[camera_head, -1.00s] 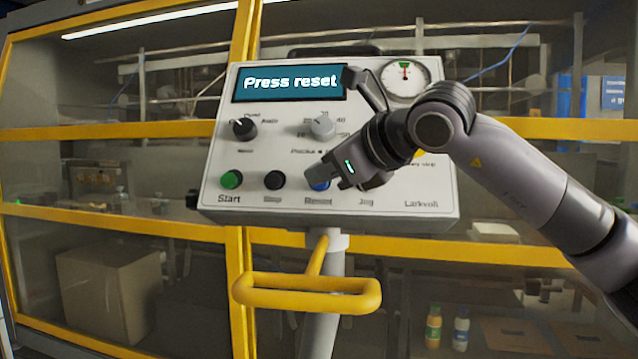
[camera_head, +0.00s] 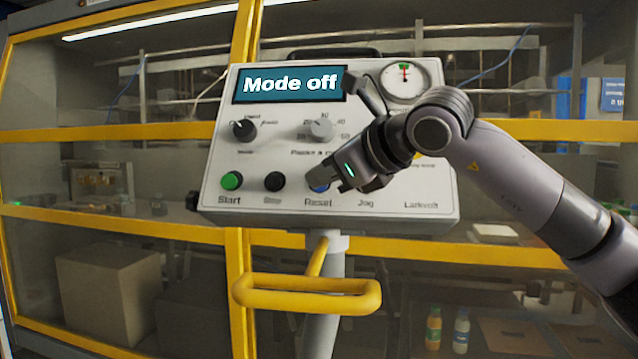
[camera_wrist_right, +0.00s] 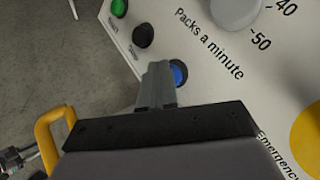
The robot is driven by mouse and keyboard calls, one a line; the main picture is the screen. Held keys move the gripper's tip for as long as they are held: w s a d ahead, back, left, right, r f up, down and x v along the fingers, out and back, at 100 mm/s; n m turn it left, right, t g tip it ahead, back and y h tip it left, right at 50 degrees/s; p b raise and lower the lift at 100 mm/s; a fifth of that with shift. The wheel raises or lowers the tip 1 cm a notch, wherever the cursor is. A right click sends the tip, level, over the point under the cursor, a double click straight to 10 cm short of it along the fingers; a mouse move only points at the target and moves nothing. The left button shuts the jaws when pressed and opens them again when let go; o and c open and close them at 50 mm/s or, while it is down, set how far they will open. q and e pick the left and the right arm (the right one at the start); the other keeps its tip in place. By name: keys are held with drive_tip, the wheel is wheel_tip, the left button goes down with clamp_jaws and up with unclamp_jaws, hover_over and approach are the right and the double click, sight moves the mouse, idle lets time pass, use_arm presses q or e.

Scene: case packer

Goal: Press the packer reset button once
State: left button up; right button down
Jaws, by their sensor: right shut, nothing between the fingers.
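The blue Reset button (camera_head: 319,187) sits in the lower row of the white control panel (camera_head: 290,160), above the label Reset. In the head view my right gripper (camera_head: 326,178) covers most of it. In the right wrist view the blue button (camera_wrist_right: 179,73) shows just beyond the tips of my shut, empty right gripper (camera_wrist_right: 160,72). The fingertips are at or very close to the button; I cannot tell if they touch. The screen (camera_head: 290,84) reads "Mode off". My left gripper is not in view.
Beside Reset are the black Stop button (camera_head: 274,181) and the green Start button (camera_head: 231,180). A black knob (camera_head: 244,130) and a grey knob (camera_head: 322,129) sit above. A yellow handle (camera_head: 306,292) juts out below the panel. Yellow-framed glass doors stand behind.

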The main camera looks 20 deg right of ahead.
idle(0.4)
drive_tip(key=shift+s+a+r, duration=0.3)
drive_tip(key=shift+s+r, duration=0.05)
drive_tip(key=shift+s, duration=0.25)
drive_tip(key=s, duration=0.1)
drive_tip(key=s+a+r, duration=0.2)
drive_tip(key=s, duration=0.1)
drive_tip(key=shift+r+b, duration=0.25)
drive_tip(key=shift+b, duration=0.15)
drive_tip(key=shift+w, duration=0.1)
idle(0.5)
